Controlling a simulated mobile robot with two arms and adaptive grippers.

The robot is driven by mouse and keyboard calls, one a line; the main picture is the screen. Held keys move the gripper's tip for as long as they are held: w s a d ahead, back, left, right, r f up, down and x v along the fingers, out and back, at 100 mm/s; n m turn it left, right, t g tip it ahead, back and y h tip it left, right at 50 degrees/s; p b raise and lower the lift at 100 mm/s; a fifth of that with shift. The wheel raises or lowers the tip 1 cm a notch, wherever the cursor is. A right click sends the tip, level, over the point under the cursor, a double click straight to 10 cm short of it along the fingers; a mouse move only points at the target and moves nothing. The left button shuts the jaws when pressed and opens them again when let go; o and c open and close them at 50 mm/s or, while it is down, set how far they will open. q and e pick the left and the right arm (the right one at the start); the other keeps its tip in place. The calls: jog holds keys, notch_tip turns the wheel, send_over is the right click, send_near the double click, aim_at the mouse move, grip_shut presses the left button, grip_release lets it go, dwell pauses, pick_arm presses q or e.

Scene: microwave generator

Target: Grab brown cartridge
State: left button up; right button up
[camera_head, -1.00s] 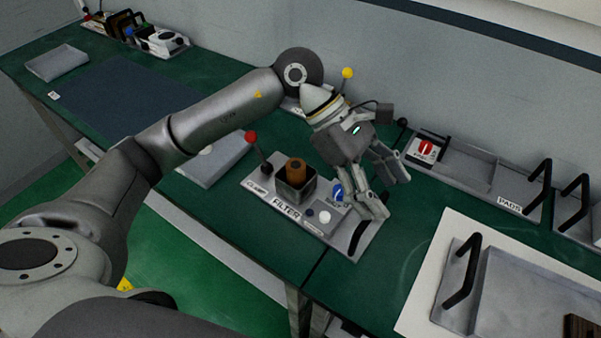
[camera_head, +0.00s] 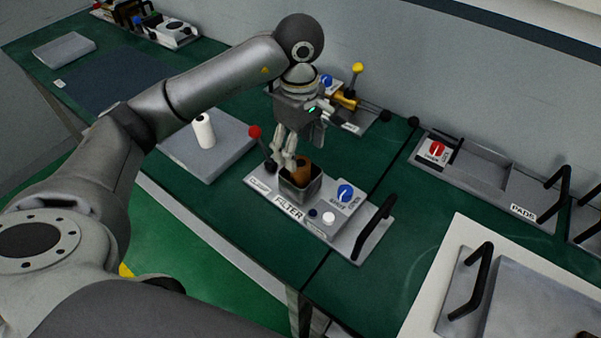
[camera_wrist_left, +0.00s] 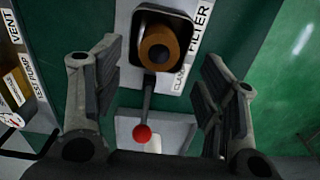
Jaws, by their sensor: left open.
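The brown cartridge (camera_head: 302,169) stands in a square dark metal holder (camera_head: 300,190) on the FILTER panel (camera_head: 262,190). My left gripper (camera_head: 285,160) is open, just above and beside the holder, and partly hides the cartridge in the head view. In the left wrist view its fingers (camera_wrist_left: 160,95) are spread wide, with the cartridge ahead between them and apart from both. My right gripper is not in view.
A red-knobbed lever (camera_head: 255,132) rises beside the holder; its red ball (camera_wrist_left: 142,133) shows between my fingers. A blue knob (camera_head: 345,193) and black handle (camera_head: 374,228) lie right of it. A white cylinder (camera_head: 204,131) stands on a grey plate (camera_head: 185,150). A yellow-knobbed lever (camera_head: 357,69) stands behind.

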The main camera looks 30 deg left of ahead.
aim_at(300, 163)
pick_arm(q)
jog(key=shift+d+f+p, duration=0.1)
jog(key=shift+f+p, duration=1.05)
jog(key=shift+f, duration=1.75)
jog(key=c, duration=1.1)
